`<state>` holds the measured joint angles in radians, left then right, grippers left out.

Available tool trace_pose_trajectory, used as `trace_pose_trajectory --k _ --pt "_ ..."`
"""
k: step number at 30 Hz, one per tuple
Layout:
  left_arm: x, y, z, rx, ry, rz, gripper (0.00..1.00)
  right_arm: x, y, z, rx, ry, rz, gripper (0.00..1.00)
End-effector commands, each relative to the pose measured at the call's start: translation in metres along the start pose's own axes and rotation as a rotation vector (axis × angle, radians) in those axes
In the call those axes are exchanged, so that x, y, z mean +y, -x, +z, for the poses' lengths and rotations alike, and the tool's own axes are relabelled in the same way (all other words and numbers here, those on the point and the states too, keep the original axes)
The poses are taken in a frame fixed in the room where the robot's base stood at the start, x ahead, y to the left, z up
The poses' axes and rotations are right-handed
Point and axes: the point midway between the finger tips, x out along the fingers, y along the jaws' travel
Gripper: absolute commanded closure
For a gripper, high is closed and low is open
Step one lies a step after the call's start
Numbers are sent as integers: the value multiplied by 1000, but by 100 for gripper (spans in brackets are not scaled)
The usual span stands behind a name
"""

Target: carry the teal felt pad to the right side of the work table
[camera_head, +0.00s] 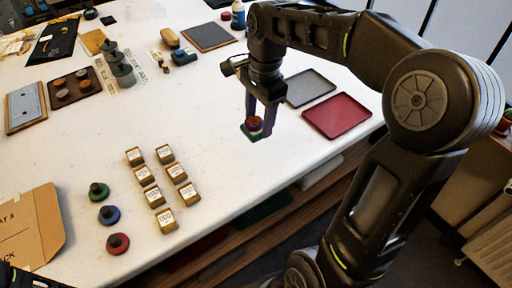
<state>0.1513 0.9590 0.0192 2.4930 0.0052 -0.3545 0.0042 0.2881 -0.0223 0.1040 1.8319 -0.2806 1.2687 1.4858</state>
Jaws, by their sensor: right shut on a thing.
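The teal felt pad (250,135) is a small dark green-teal piece low between the fingers of my right gripper (259,127). A round reddish-brown piece (255,123) sits on top of the pad. My right gripper points down with its purple fingers on either side and is shut on the pad; the fingers hide the exact contact. The pad is at or just above the white work table (215,165), near its right front edge; I cannot tell whether it touches.
A grey tray (311,88) and a red tray (337,116) lie to the right of the gripper. Several labelled blocks (154,197) and knobbed discs (109,214) stand front left. A cardboard box (35,232) is at the left edge. The table middle is clear.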

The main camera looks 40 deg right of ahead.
Motion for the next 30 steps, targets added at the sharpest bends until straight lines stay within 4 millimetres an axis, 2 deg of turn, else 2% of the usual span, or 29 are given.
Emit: trace_pose_trajectory --k 6,9,19,27,30 --pt "1 5 0 -1 1 -2 100 2 -38 -2 -2 -1 5 95" --pt "2 6 1 -1 1 -2 100 2 -48 -3 -1 0 3 95" --pt "2 5 1 -1 1 -2 100 1 -52 -4 0 0 1 95" --pt "3 10 1 -3 3 -4 100 3 -83 -6 -1 0 3 95" --pt "3 10 1 -3 3 -4 100 2 -88 -6 -1 1 1 95"
